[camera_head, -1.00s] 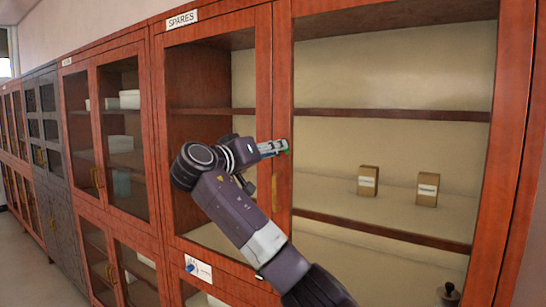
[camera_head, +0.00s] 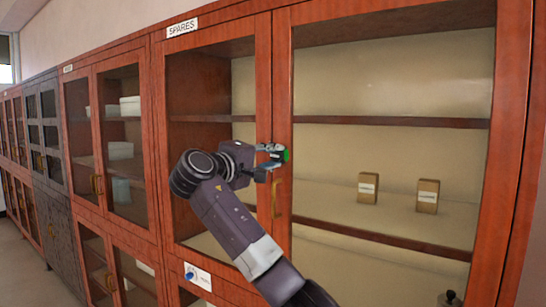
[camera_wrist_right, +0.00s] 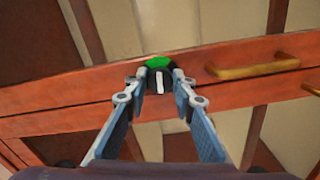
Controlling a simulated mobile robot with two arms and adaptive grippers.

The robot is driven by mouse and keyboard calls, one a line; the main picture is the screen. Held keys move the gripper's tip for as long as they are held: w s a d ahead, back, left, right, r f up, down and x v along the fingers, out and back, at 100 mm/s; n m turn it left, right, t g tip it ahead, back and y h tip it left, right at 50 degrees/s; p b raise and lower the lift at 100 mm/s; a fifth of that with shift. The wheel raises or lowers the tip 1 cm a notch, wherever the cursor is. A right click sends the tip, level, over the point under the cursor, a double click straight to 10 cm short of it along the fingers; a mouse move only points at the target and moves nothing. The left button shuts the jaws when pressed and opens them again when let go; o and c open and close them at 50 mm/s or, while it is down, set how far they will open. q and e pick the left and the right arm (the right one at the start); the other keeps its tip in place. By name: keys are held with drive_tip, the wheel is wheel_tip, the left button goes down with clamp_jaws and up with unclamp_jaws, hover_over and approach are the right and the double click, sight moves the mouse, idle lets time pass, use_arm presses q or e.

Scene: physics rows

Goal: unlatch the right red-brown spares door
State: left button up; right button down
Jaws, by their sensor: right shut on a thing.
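The right red-brown spares door (camera_head: 283,90) stands closed beside the left one, under the SPARES label (camera_head: 182,27). My right gripper (camera_head: 279,154) is at the stile where the two doors meet, above the brass handle (camera_head: 277,198). In the right wrist view its fingers (camera_wrist_right: 165,84) close around a small dark latch knob (camera_wrist_right: 160,80) with a white bar. A green patch (camera_wrist_right: 159,62) shows behind the knob. The fingers partly hide the knob. My left gripper is out of view.
The brass handle also shows right of the knob in the right wrist view (camera_wrist_right: 253,67). Two small boxes (camera_head: 368,188) (camera_head: 428,196) stand on a shelf behind the glass. More cabinets (camera_head: 105,140) run off to the left. A small sign (camera_head: 198,276) is below the left door.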

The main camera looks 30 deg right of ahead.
drive_tip(key=shift+n, duration=0.5)
drive_tip(key=c, duration=1.6)
unclamp_jaws()
drive_tip(key=shift+w, duration=0.1)
drive_tip(key=v, duration=1.2)
drive_tip(key=shift+f, duration=0.1)
